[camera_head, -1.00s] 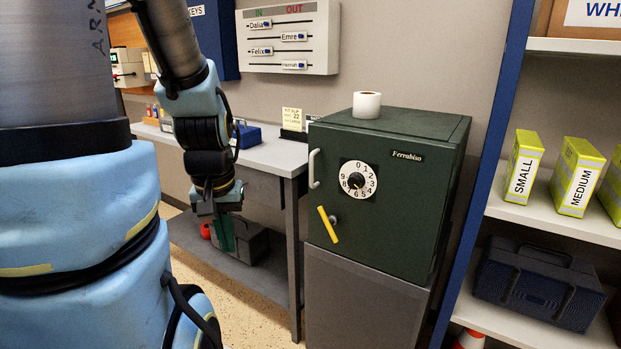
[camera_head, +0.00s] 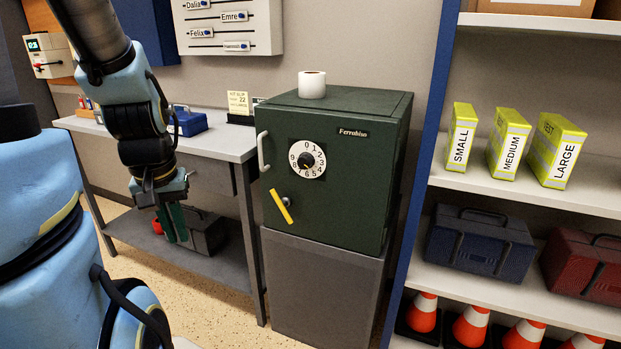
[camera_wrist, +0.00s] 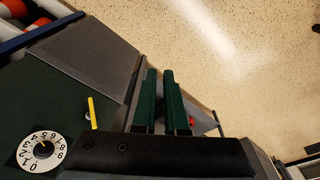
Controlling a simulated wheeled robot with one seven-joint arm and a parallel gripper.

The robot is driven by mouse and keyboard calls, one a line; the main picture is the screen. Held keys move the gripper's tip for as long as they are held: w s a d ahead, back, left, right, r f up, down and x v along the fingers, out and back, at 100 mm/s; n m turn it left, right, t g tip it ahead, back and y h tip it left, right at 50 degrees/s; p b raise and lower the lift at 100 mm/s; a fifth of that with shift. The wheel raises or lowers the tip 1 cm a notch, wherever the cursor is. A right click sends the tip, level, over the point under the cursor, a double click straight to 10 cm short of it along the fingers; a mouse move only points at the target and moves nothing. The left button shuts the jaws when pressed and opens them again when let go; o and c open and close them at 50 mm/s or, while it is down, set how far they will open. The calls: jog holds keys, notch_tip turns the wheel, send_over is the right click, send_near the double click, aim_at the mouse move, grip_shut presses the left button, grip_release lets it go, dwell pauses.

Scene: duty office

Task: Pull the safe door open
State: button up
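The dark green safe (camera_head: 335,200) stands on a grey cabinet, its door shut flush. The door carries a white numbered dial (camera_head: 307,160), a silver vertical pull handle (camera_head: 262,152) at its left edge and a tilted yellow lever (camera_head: 281,206) below. In the wrist view the dial (camera_wrist: 40,151) and yellow lever (camera_wrist: 92,112) show at the left; I cannot make out the pull handle there. My gripper (camera_head: 174,238) hangs left of the safe, pointing down, apart from the door. In the wrist view its two green fingers (camera_wrist: 160,72) have a narrow empty gap between them.
A grey desk (camera_head: 205,142) with a blue box (camera_head: 188,122) stands left of the safe. A white roll (camera_head: 312,84) sits on the safe. A blue-framed shelf (camera_head: 415,180) with boxes, toolcases and cones is at the right. The speckled floor in front is free.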

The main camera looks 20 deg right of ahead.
jog(key=o, duration=0.5)
jog(key=w+f+t, duration=0.1)
jog(key=w, duration=0.1)
jog(key=w+d+f+t+b, duration=0.1)
jog(key=w, duration=0.2)
jog(key=w+d+f+m+t, duration=0.1)
jog(key=w, duration=0.2)
jog(key=shift+w+b, duration=0.2)
jog(key=shift+b, duration=0.15)
jog(key=shift+c, duration=0.2)
jog(key=shift+o, duration=0.4)
jog(key=w+d+m+t+h+b, duration=0.1)
jog(key=w+d+t, duration=0.2)
jog(key=w, duration=0.3)
jog(key=shift+w+f+h, duration=0.25)
jog(key=shift+w+h, duration=0.05)
jog(key=shift+h, duration=0.1)
jog(key=m+t+h+b, duration=0.3)
jog(key=t+h, duration=0.4)
jog(key=t, duration=0.1)
send_near(259, 148)
jog(key=p+x, duration=0.2)
jog(key=x, duration=0.8)
jog(key=shift+w+d, duration=0.25)
grip_shut()
